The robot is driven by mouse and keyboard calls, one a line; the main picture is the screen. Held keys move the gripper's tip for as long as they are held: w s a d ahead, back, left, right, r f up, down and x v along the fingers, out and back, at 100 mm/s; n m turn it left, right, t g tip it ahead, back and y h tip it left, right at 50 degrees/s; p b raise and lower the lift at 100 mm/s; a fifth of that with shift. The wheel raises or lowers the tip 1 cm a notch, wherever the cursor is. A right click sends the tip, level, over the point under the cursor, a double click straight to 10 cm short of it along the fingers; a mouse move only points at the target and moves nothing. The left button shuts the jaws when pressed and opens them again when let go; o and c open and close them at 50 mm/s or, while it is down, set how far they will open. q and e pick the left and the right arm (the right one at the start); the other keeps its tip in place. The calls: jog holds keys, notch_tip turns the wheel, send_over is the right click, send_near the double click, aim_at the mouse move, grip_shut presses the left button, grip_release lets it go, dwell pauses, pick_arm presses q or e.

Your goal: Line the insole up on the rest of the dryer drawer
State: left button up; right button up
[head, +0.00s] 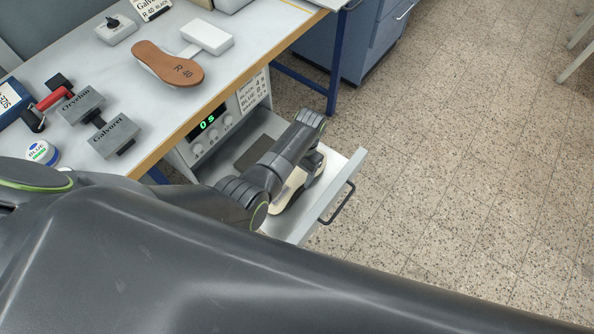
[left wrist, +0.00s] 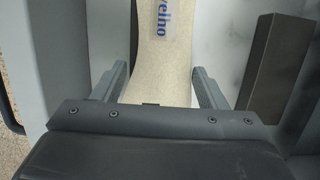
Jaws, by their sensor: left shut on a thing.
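My left gripper (left wrist: 159,72) is shut on the insole, one finger at each long edge. In the head view the insole (head: 287,191) shows only in part beneath my left arm, low in the open dryer drawer (head: 337,172). A dark grey bar (left wrist: 262,62) lies in the drawer to the right of the insole, apart from it; I cannot tell whether the insole touches the drawer floor. My right gripper is out of view.
The dryer (head: 213,122) shows a green "0 s" display under the table. On the table are a brown sole form (head: 168,65) marked R 40, grey stamps (head: 113,136), a red-handled roller (head: 52,98) and a small round tin (head: 42,152).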

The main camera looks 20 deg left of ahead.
pick_arm(q)
jog(key=shift+f, duration=0.1)
dwell(0.7)
jog(key=o, duration=1.1)
jog(key=p+v, duration=0.2)
jog(key=v, duration=1.5)
jog(key=shift+r+p, duration=0.2)
jog(key=shift+p, duration=0.1)
